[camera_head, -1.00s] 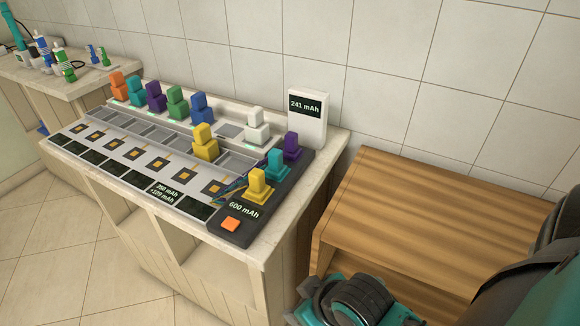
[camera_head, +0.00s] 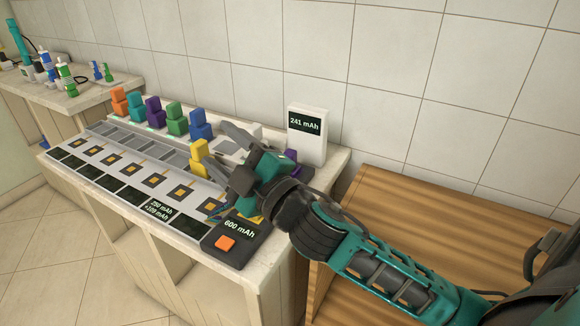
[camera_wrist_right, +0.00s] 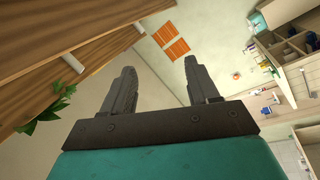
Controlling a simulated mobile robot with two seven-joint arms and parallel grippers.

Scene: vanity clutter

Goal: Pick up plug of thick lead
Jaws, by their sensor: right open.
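Several coloured plugs stand on the charging bank (camera_head: 133,198). A back row holds an orange plug (camera_head: 120,105), teal plug (camera_head: 136,107), purple plug (camera_head: 154,112), green plug (camera_head: 176,121) and blue plug (camera_head: 200,126). A yellow plug (camera_head: 200,163) stands nearer the middle. I cannot tell which plug has the thick lead. My right gripper (camera_head: 226,155) is open above the bank's right part, with nothing between its fingers in the wrist view (camera_wrist_right: 160,92). My left gripper is out of view.
A white meter (camera_head: 307,138) reading 241 mAh stands behind my right gripper, near the tiled wall. An orange button (camera_head: 225,243) sits on the dark block. A wooden bench (camera_head: 400,205) lies to the right. Bottles (camera_head: 64,77) stand on a far-left counter.

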